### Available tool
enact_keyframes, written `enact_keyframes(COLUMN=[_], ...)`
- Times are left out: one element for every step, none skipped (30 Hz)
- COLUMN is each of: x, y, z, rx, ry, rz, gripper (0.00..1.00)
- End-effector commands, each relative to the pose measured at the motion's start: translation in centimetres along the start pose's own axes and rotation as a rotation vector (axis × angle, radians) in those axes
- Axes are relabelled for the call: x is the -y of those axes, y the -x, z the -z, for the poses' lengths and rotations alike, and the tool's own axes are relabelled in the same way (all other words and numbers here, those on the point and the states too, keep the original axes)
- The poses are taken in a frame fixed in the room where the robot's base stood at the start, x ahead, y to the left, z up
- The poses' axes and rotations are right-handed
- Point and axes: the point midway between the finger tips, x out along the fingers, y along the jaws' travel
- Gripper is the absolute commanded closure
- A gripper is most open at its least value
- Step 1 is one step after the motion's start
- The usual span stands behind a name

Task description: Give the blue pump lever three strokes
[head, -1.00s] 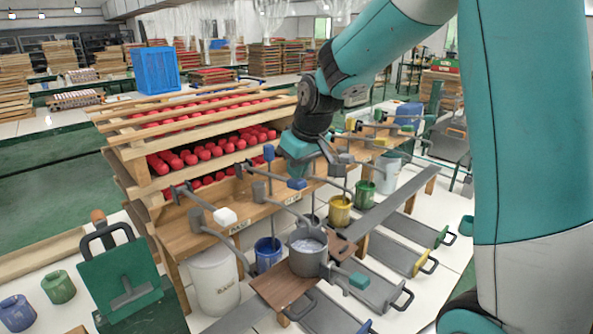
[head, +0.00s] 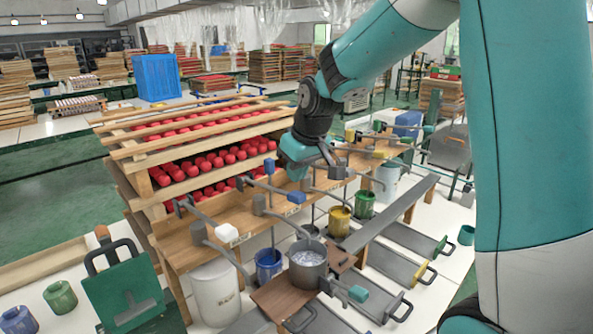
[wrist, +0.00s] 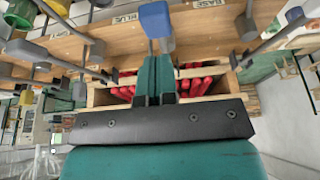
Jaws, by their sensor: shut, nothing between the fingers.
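The blue pump lever's grip (head: 296,197) is a blue block on a grey arm that slants over the wooden bench's front edge in the head view. A second blue block (head: 269,165) tops an upright rod above the blue pot (head: 268,263). I see no clear contact.
A white-gripped lever (head: 228,231) is to the left, and a yellow-gripped lever (head: 385,154) to the right. A grey pot (head: 307,266) stands on a brown board (head: 285,299). A yellow pot (head: 339,221) is close by. Racks of red items (head: 205,163) stand behind the bench.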

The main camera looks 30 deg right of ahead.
Motion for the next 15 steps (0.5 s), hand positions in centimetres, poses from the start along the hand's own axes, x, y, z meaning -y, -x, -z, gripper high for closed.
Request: enact_keyframes(x=[0.0,0.0,0.0,0.0,0.0,0.0,0.0,0.0,0.0,0.0,0.0,0.0,0.0,0.0,0.0], y=[-0.6,-0.8,-1.1,-1.3,-1.5,-1.8,-2.0,-2.2,-2.5,-2.7,-2.9,-3.1,-3.3,-3.5,-3.8], z=[-0.2,-0.3,-0.4,-0.5,-0.6,-0.7,-0.7,-0.8,-0.9,-1.0,-1.1,-1.2,-1.2,-1.3,-1.4], rx=[0.001,0.001,0.001,0.001,0.001,0.001,0.001,0.001,0.001,0.001,0.002,0.002,0.002,0.002,0.002], ry=[0.000,0.000,0.000,0.000,0.000,0.000,0.000,0.000,0.000,0.000,0.000,0.000,0.000,0.000,0.000], rz=[0.000,0.000,0.000,0.000,0.000,0.000,0.000,0.000,0.000,0.000,0.000,0.000,0.000,0.000,0.000], gripper=[1.00,1.00,1.00,1.00,1.00,1.00,1.00,1.00,1.00,1.00,1.00,1.00,1.00,1.00,1.00])
